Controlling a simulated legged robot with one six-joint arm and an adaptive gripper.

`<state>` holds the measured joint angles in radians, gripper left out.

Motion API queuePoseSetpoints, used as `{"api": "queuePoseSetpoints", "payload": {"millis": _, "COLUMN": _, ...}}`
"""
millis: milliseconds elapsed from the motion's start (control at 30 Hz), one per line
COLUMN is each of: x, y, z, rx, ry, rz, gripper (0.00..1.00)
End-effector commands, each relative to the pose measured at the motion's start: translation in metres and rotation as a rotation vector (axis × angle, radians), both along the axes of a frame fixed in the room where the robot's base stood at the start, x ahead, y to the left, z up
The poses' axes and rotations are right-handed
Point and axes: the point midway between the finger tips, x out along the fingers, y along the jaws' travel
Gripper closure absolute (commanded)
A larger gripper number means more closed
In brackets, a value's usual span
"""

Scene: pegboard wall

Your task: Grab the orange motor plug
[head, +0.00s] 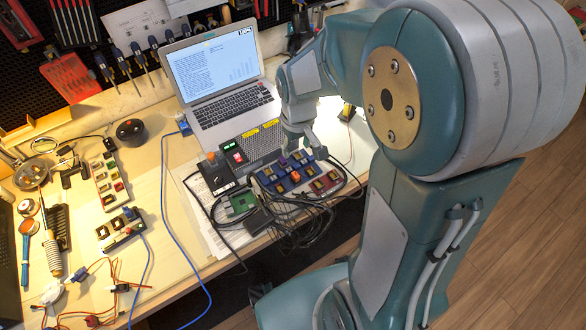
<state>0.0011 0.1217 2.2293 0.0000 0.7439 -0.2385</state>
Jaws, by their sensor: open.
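A small orange piece (295,177) sits among dark connectors on a blue board (268,183) near the front edge of the workbench. It looks like the orange motor plug, but it is too small to be sure. A second small orange piece (119,186) sits on a grey strip of sockets (101,190) at the left. My gripper (302,148) is open and points down just above the back of the blue board. It is apart from the orange piece, and its fingertips are small and partly hard to make out.
An open laptop (232,110) stands behind the board. A control box with a red switch (237,157) is just left of it. Black cables (300,225) loop around the board's front. A green circuit board (240,204) lies beside it. Tools hang on the pegboard (30,70).

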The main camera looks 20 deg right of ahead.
Motion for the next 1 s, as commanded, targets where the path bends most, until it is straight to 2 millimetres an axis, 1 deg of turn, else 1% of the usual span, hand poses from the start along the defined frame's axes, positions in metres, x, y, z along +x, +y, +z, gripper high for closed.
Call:
{"api": "queuePoseSetpoints", "payload": {"millis": 33, "x": 0.003, "y": 0.000, "z": -0.011, "rx": -0.001, "ry": 0.023, "rz": 0.008, "gripper": 0.37}}
{"api": "queuePoseSetpoints", "payload": {"millis": 100, "x": 0.006, "y": 0.000, "z": -0.021, "rx": -0.001, "ry": 0.038, "rz": 0.018, "gripper": 0.37}}
{"api": "queuePoseSetpoints", "payload": {"millis": 267, "x": 0.008, "y": 0.000, "z": -0.034, "rx": -0.001, "ry": 0.050, "rz": 0.026, "gripper": 0.37}}
{"api": "queuePoseSetpoints", "payload": {"millis": 500, "x": 0.008, "y": 0.000, "z": -0.072, "rx": 0.000, "ry": 0.052, "rz": 0.025, "gripper": 0.37}}
{"api": "queuePoseSetpoints", "payload": {"millis": 733, "x": 0.007, "y": 0.000, "z": -0.091, "rx": -0.001, "ry": 0.050, "rz": 0.025, "gripper": 0.37}}
{"api": "queuePoseSetpoints", "payload": {"millis": 900, "x": 0.006, "y": -0.001, "z": -0.118, "rx": 0.000, "ry": 0.053, "rz": 0.024, "gripper": 0.37}}
{"api": "queuePoseSetpoints", "payload": {"millis": 1000, "x": 0.007, "y": -0.001, "z": -0.130, "rx": -0.001, "ry": 0.050, "rz": 0.024, "gripper": 0.37}}
